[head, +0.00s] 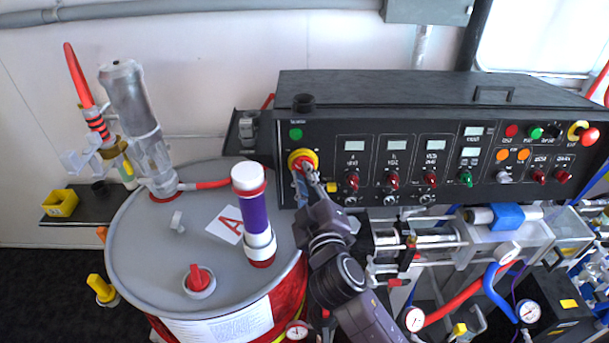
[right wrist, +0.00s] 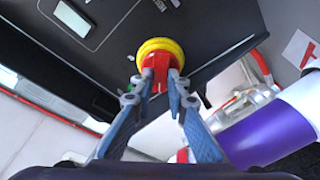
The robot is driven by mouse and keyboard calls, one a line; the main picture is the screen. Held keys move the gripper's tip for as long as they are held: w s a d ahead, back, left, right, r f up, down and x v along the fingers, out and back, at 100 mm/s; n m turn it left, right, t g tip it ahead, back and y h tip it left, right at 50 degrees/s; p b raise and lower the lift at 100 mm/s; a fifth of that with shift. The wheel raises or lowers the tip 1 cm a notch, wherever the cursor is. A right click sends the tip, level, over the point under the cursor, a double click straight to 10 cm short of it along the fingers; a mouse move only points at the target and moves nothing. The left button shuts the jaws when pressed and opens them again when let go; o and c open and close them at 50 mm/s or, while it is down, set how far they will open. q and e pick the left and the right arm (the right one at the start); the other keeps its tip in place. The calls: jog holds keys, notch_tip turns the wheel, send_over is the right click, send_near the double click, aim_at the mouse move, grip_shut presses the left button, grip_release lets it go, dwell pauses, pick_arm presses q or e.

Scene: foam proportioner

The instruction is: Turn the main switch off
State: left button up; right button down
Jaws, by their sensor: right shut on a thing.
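The main switch (head: 303,159) is a red knob on a yellow round base at the left end of the black control panel (head: 375,145). My right gripper (head: 308,172) reaches up to it from below and covers part of the knob. In the right wrist view the switch shows as a yellow ring (right wrist: 160,46) with a red handle. The two fingers of the right gripper (right wrist: 161,77) are shut on the red handle, one on each side. My left gripper is not in view.
A grey drum (head: 140,240) marked A stands left of my right arm, with a purple and white cylinder (head: 254,215) on top. Pipes, blue and red hoses and gauges (head: 414,319) crowd the space below the panel at right. A second red-and-yellow knob (head: 588,135) sits at the panel's far right.

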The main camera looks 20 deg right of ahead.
jog(key=c, duration=1.9)
grip_release()
jog(key=shift+w, duration=0.1)
jog(key=s+a, duration=0.1)
jog(key=s, duration=1.1)
